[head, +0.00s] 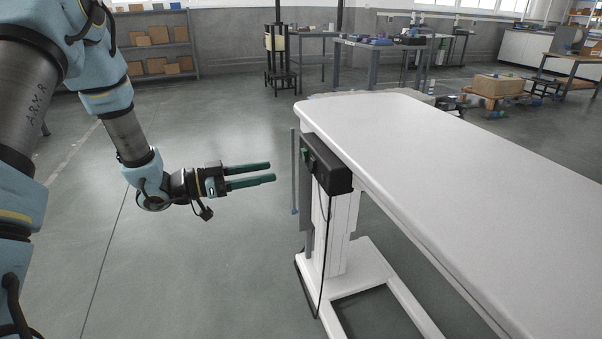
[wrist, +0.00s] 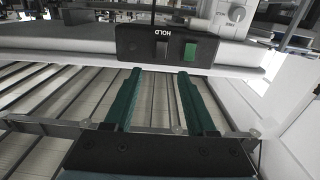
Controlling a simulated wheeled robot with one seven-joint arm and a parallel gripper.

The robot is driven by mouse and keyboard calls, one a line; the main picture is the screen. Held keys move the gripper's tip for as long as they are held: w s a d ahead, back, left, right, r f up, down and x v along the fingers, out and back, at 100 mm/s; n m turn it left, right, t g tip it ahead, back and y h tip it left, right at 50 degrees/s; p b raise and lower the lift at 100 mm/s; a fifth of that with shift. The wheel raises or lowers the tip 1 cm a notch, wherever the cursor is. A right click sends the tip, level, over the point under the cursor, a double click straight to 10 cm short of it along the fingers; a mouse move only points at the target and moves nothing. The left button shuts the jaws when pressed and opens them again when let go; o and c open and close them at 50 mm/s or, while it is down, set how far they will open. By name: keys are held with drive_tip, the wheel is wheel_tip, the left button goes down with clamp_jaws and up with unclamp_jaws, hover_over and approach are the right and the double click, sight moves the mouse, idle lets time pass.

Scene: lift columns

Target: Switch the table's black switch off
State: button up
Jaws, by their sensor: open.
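A black control box (head: 328,166) hangs under the near left end of the white table (head: 440,150). The black box also shows in the wrist view (wrist: 140,44), with the word HOLD upside down on its face and a green button (wrist: 190,51) on the right. A dark part beside HOLD is too small to make out as a switch, and its position cannot be told. My gripper (head: 273,172) is open and empty, left of the box and apart from it. In the wrist view its two green fingers (wrist: 159,75) point at the box's face.
A thin grey rod (head: 293,175) stands upright just left of the box. A black cable (head: 321,250) hangs from the box beside the white table column (head: 343,235). The floor left of the table is clear. Shelves and workbenches stand far back.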

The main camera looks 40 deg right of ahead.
sight(310, 163)
drive_tip(key=x, duration=0.9)
drive_tip(key=shift+d, duration=0.45)
drive_tip(key=shift+c, duration=0.3)
clamp_jaws()
